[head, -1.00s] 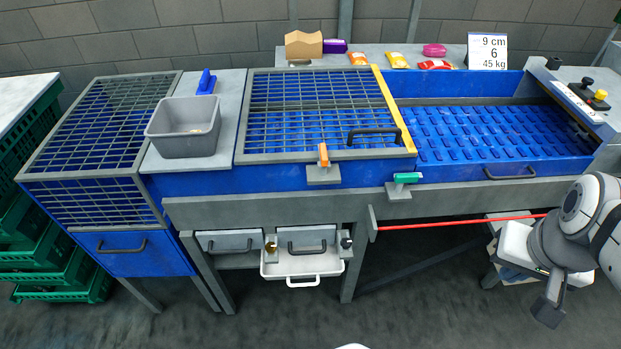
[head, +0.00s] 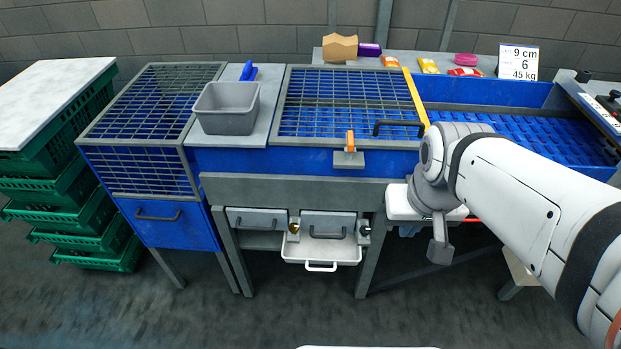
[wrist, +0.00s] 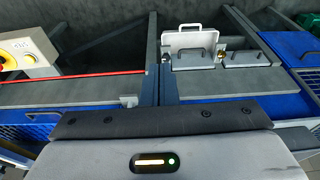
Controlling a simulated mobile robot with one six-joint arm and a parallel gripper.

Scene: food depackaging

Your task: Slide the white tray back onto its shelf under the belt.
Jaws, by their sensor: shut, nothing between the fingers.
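The white tray (head: 347,252) sticks out from under the belt machine at its lower middle, below a grey drawer front, with its white handle (head: 321,267) toward me. In the wrist view the tray (wrist: 181,42) shows at the top, its handle at the far edge. My gripper (wrist: 165,68) is shut and empty, its fingers apart from the tray in the wrist view. In the head view my arm ends to the right of the tray, and the fingertips cannot be made out there.
Two grey drawers (head: 257,219) with dark handles sit under the belt beside and behind the tray. A machine leg (head: 370,260) stands just right of the tray. A red bar (wrist: 80,77) runs along the machine. Green crates (head: 95,245) are stacked at left; the floor in front is clear.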

